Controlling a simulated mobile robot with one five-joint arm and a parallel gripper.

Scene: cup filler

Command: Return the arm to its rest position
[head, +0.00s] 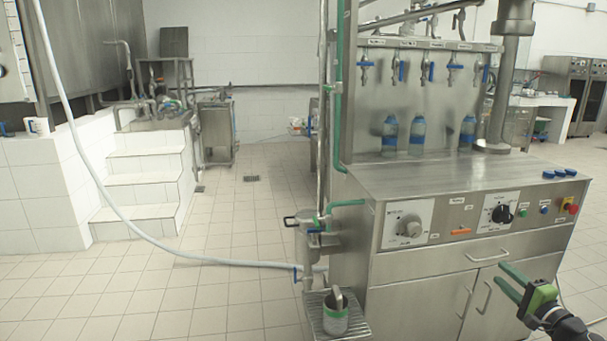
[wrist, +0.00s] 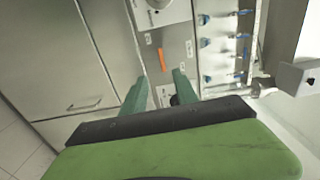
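My gripper (head: 502,273) is at the lower right of the head view, in front of the steel cup filler cabinet (head: 410,300). Its two green fingers are apart with nothing between them. In the wrist view my gripper (wrist: 158,84) also shows open and empty, with the machine's front panel beyond it. My arm reaches in from the lower right corner of the head view.
The control panel (head: 460,229) has knobs, an orange switch and a red emergency button (head: 572,209). Several bottles with blue bands stand below the taps. A hose (head: 170,252) crosses the tiled floor at the left. Floor shows free right of the cabinet.

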